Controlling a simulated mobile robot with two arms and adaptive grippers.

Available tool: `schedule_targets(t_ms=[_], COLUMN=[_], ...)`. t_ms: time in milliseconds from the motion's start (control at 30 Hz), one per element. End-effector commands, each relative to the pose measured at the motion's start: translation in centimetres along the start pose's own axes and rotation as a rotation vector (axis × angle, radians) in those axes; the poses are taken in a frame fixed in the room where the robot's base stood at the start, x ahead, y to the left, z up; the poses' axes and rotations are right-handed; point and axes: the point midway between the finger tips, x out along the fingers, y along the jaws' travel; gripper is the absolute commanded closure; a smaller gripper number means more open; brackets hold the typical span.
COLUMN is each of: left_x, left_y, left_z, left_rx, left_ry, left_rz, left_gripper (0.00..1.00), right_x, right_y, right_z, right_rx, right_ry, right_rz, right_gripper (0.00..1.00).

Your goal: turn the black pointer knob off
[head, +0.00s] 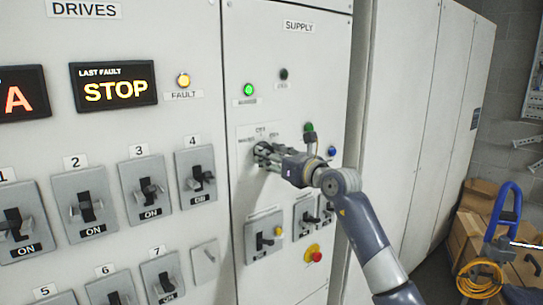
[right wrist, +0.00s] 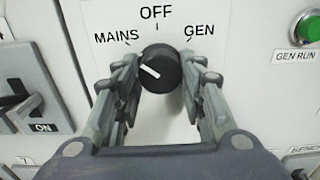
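The black pointer knob (right wrist: 160,70) sits on a white plate marked MAINS, OFF and GEN in the right wrist view. Its white line points up and left, toward MAINS. My right gripper (right wrist: 159,66) is open, with one finger on each side of the knob. The fingertips are very close to the knob's sides, and I cannot tell whether they touch. In the head view my right gripper (head: 264,152) reaches the SUPPLY panel and hides most of the knob. My left gripper is not in view.
A green GEN RUN button (right wrist: 308,27) is right of the plate. Below the gripper are breaker switches (head: 264,237) and a red knob on yellow (head: 313,253). Numbered ON switches (head: 147,187) fill the left panel. Boxes and a blue-handled cart (head: 503,212) stand at right.

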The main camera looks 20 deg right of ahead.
Motion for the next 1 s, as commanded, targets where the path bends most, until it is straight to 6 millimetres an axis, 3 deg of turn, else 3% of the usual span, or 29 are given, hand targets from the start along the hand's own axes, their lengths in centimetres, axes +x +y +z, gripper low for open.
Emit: schedule_targets(t_ms=[467, 1000], left_x=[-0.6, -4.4], left_y=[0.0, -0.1], left_z=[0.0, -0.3], left_rx=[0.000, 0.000], left_ry=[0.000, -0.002], left_rz=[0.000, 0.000], left_gripper=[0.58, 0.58], right_x=[0.0, 0.0], right_y=[0.0, 0.0], right_z=[0.1, 0.3], right_rx=[0.092, 0.546], right_ry=[0.001, 0.003], right_rz=[0.000, 0.000], right_gripper=[0.86, 0.86])
